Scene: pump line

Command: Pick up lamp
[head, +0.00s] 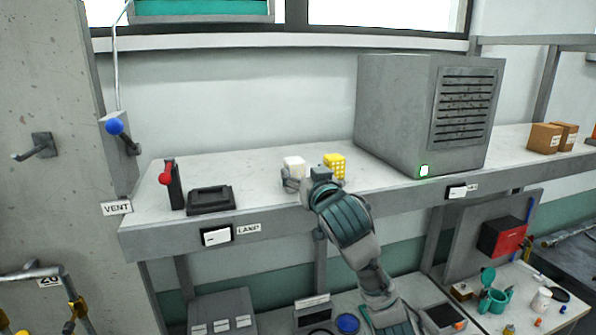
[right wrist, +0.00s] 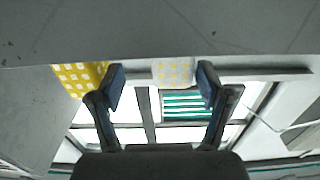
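A small white block with a dotted face (head: 294,165) stands on the grey shelf (head: 262,165). A yellow block with pale dots (head: 335,164) stands to its right. I cannot tell for sure which is the lamp. My right gripper (head: 304,179) is at the white block, with its fingers apart and partly hiding it. In the right wrist view, the white block (right wrist: 173,72) shows between the open fingertips (right wrist: 161,87), nearer the right finger, with no clear contact. The yellow block (right wrist: 80,78) lies outside the left finger there. My left gripper is not in view.
A black tray (head: 211,200) and a red-handled lever (head: 168,178) are at the shelf's left. A large grey vented box (head: 400,110) stands behind right. A white switch (head: 216,237) and a small label (head: 249,229) are on the shelf's front edge. The shelf's middle-left is clear.

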